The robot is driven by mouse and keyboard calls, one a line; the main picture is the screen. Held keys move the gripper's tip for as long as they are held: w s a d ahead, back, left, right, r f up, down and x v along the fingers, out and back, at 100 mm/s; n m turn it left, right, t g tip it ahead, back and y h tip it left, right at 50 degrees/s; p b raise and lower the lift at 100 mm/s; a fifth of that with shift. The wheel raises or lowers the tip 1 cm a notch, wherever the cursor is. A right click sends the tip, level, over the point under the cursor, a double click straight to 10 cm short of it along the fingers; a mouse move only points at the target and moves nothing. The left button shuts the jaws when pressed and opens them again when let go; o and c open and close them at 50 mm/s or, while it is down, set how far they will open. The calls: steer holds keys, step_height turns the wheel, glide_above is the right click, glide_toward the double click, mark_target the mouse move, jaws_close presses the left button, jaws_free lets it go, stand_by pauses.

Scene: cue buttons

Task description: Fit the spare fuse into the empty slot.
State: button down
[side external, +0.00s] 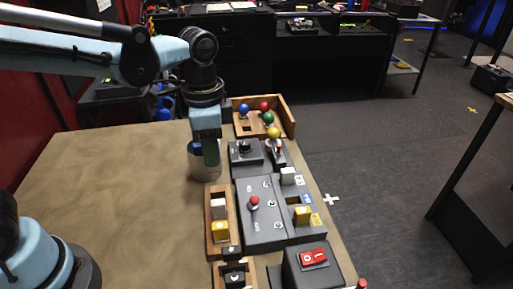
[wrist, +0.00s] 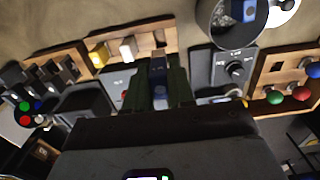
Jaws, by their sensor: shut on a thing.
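My gripper (wrist: 160,72) is shut on a small dark blue block (wrist: 160,92), seen between its greenish fingers in the wrist view. I take it as the spare fuse. In the side external view my gripper (side external: 211,158) points down beside a metal cup, above the table, and hides the block. The grey panel (side external: 260,228) has a row of slots at its right. A white fuse (side external: 288,176) and a yellow fuse (side external: 302,214) stand there by like-coloured labels. The dark slot (side external: 293,200) between them, by a blue label (side external: 307,197), looks empty.
The metal cup (side external: 203,167) has something blue inside. A wooden tray (side external: 211,247) holds a white and a yellow block. A dial box (side external: 245,152), a wooden box of coloured balls (side external: 289,117) and a red switch (side external: 314,258) stand around the panel. The table's left is clear.

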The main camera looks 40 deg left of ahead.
steer(key=shift+w+d+f, duration=0.85)
steer(key=shift+w+d, duration=0.35)
steer(key=shift+d, duration=1.3)
steer(key=shift+w+d+f, duration=0.85)
steer(key=shift+w+d, duration=0.35)
steer(key=shift+d, duration=1.25)
steer(key=shift+w+d+f, duration=0.85)
steer(key=shift+w+d, duration=0.35)
steer(key=shift+d, duration=1.3)
steer(key=shift+f, duration=1.65)
steer(key=c, duration=0.9)
jaws_free()
steer(key=shift+o, duration=0.4)
steer(key=shift+o, duration=0.4)
